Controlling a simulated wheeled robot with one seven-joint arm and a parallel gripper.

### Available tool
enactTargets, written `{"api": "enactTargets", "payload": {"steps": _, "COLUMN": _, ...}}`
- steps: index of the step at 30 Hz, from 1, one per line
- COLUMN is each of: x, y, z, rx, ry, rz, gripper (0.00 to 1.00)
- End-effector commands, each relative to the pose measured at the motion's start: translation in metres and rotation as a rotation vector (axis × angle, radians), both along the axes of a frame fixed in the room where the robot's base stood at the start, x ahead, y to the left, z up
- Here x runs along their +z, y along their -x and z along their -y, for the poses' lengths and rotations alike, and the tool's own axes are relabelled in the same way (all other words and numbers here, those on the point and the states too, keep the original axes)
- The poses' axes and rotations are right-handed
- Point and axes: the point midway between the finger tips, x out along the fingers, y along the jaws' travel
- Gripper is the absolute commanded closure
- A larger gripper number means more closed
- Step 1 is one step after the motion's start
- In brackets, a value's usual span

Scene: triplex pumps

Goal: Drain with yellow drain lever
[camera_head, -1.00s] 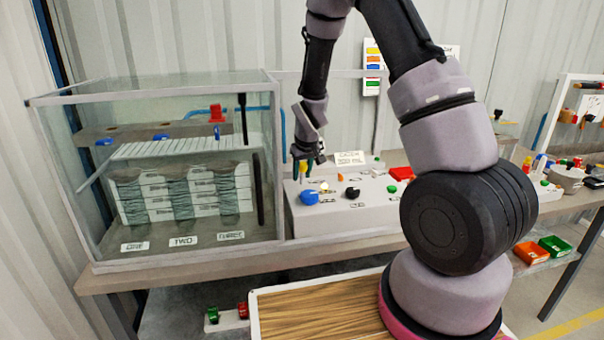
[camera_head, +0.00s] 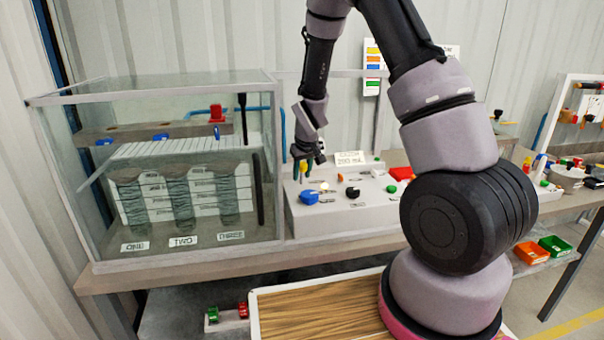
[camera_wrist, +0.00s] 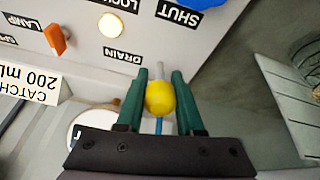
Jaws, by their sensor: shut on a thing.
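The yellow drain lever, a rounded yellow knob on a thin stem, shows in the wrist view (camera_wrist: 160,98) beside the panel edge and the DRAIN label (camera_wrist: 123,57). My gripper (camera_wrist: 163,75) has its two green fingers on either side of the knob, shut on it. In the head view my gripper (camera_head: 303,176) points down at the back left of the grey control panel (camera_head: 345,222), and a bit of yellow shows between the fingers. The clear tank (camera_head: 105,257) stands left of the panel, with grey textured columns above ONE, TWO and THREE labels.
The panel carries a blue control (camera_head: 308,197), a black knob (camera_head: 352,192) and a red block (camera_head: 401,173). A white card (camera_head: 349,158) stands behind. In the wrist view an orange switch (camera_wrist: 56,38) and a pale round part (camera_wrist: 111,25) lie near the lever.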

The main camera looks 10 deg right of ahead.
Motion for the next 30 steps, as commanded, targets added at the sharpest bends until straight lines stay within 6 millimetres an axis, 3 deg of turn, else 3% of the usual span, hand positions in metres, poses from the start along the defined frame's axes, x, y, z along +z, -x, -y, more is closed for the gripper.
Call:
{"api": "enactTargets", "payload": {"steps": 20, "x": 0.000, "y": -0.001, "z": 0.000, "rx": -0.001, "ry": -0.001, "rz": -0.009, "gripper": 1.00}}
{"api": "enactTargets", "payload": {"steps": 30, "x": 0.002, "y": -0.011, "z": 0.001, "rx": -0.003, "ry": -0.002, "rz": -0.162, "gripper": 1.00}}
